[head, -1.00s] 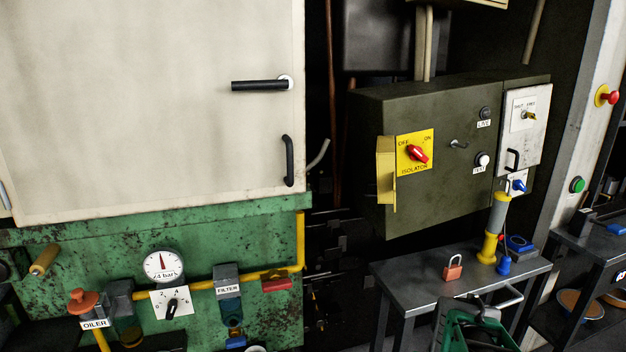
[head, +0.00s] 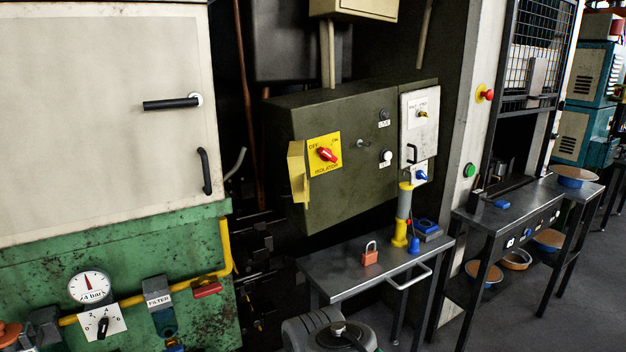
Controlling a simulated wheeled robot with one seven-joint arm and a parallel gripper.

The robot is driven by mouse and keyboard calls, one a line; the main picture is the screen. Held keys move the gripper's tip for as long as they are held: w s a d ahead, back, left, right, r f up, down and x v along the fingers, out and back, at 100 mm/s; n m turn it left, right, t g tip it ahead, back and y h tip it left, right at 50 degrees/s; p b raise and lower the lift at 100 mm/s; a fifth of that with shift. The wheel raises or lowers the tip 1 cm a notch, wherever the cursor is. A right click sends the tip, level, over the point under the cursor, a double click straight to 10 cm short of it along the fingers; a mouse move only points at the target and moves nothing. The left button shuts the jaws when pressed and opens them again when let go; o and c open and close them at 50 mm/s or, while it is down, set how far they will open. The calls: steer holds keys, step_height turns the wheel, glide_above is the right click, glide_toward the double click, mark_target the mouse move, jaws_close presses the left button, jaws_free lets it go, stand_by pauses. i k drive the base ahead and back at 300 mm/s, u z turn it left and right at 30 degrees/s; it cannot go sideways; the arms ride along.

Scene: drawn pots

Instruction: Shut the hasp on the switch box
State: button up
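The switch box (head: 335,190) is a dark olive cabinet on the wall in the middle of the head view. On its front is a yellow isolator plate (head: 319,170) with a red rotary switch (head: 326,154), marked OFF and ON. The hasp (head: 298,174) is a yellow flap at the plate's left edge. It stands out from the box front, swung open and clear of the switch. A red padlock (head: 370,257) stands on the small metal table below, apart from the box. My gripper is not in view.
The metal table (head: 335,272) below the box carries a yellow-grey post (head: 402,215) and blue items (head: 426,226). A pale cabinet (head: 100,120) and green machine (head: 200,300) stand left. A workbench (head: 500,218) stands right. Open floor (head: 550,310) shows at lower right.

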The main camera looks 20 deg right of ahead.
mark_target(299, 185)
steer(key=z, duration=0.45)
steer(key=k, duration=0.95)
steer(key=u, duration=0.55)
steer(key=i, duration=1.55)
steer(key=z, duration=0.55)
steer(key=i, duration=0.35)
steer(key=u, duration=0.2)
steer(key=k, duration=0.4)
steer(key=u, duration=1.4)
steer(key=i, duration=0.5)
